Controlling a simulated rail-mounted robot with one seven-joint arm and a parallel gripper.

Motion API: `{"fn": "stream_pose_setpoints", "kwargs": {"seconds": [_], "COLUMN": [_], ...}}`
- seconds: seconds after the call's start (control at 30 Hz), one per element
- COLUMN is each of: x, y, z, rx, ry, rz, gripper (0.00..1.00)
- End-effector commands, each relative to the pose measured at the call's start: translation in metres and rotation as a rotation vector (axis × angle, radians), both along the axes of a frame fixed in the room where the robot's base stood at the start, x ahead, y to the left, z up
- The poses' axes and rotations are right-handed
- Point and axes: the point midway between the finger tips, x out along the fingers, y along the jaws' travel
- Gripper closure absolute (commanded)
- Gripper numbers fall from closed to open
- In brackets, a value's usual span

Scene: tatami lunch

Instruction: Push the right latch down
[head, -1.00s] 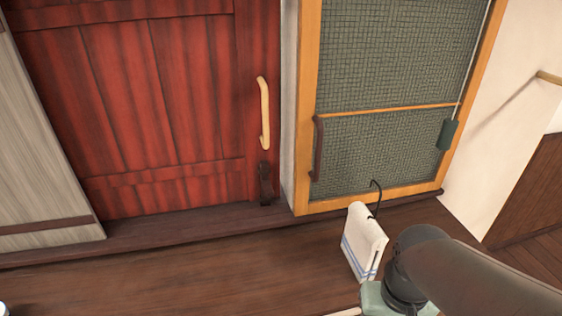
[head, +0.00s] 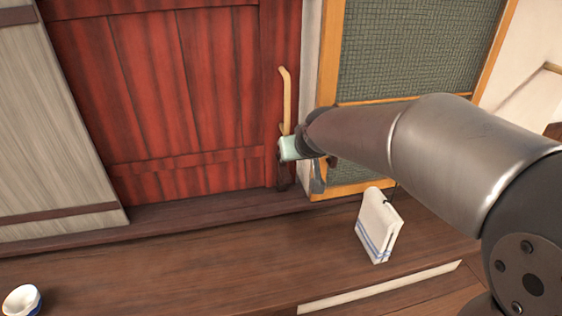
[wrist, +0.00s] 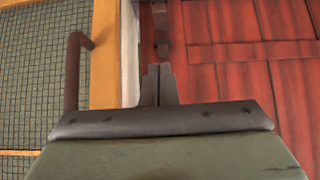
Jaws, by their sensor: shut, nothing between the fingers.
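A dark latch (head: 284,178) sits low on the right edge of the red door (head: 190,90), below the door's pale curved handle (head: 286,98). It also shows as a dark upright piece in the wrist view (wrist: 161,22). My gripper (wrist: 159,84) is shut and empty, its fingertips pointing toward the door's edge strip near the latch. In the head view my gripper (head: 281,152) is in front of the upper part of the latch and partly hides it. I cannot tell whether the fingertips touch it.
A mesh panel (head: 420,50) in an orange frame stands right of the door; its brown handle (wrist: 73,75) is close to my gripper. A bowl (head: 22,300) is at the lower left.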

Motion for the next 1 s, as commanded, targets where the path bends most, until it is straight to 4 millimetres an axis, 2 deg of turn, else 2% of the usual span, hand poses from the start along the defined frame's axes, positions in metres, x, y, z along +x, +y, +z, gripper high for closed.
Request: {"fn": "stream_pose_setpoints", "kwargs": {"seconds": [0.3,0.47,0.57,0.9,1.0], "x": [0.002,0.007,0.017,0.066,0.070], "y": [0.001,0.003,0.006,0.020,0.021], "z": [0.001,-0.005,-0.015,-0.066,-0.082], "rx": [0.001,0.000,0.000,0.000,-0.001], "ry": [-0.007,-0.004,-0.002,-0.001,0.000], "rz": [0.002,0.002,0.002,0.002,0.002], "gripper": [1.00,1.00,1.00,1.00,1.00]}}
